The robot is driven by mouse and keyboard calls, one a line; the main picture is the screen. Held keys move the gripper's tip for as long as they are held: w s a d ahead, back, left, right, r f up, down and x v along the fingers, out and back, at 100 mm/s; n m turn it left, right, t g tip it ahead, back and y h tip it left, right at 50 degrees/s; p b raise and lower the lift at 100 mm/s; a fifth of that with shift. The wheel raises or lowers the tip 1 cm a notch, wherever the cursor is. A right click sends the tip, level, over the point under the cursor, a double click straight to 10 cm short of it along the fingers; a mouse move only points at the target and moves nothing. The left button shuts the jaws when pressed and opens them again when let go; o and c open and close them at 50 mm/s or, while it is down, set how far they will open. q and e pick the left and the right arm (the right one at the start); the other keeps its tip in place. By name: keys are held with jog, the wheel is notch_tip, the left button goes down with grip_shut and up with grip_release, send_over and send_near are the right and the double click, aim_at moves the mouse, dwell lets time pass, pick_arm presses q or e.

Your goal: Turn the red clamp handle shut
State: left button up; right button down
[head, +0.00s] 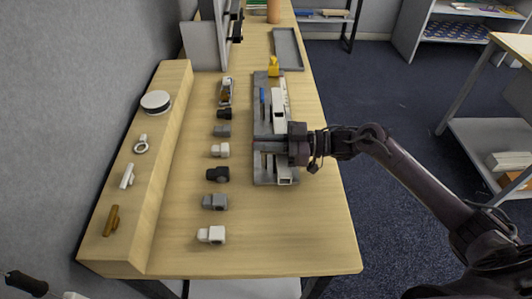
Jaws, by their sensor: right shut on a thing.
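My right gripper (268,141) reaches in from the right over the grey fixture plate (258,172) on the table. Its fingers are shut on a part of the fixture, at the place of the clamp handle. The fingers and wrist hide most of that part, and no red shows clearly. Beyond the gripper, a blue handle (262,103) stands on the plate beside a white block (279,104). A yellow piece (273,66) is at the plate's far end. Another white block (283,172) sits on the near part. My left gripper cannot be made out.
A row of several white, grey and black fittings (217,174) stands left of the plate. A raised wooden ledge (152,190) holds a round white-topped piece (156,102) and small parts. A grey tray (288,48) lies farther back. The table's near right corner is clear.

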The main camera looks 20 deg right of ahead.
jog(key=shift+a+r+n+g+b, duration=0.1)
jog(key=shift+n+g+b, duration=0.4)
jog(key=shift+g+b, duration=0.25)
jog(key=c, duration=1.9)
grip_release()
jog(key=o, duration=0.4)
jog(key=shift+w+a, duration=0.1)
jog(key=shift+a, duration=0.1)
jog(key=shift+d, duration=0.15)
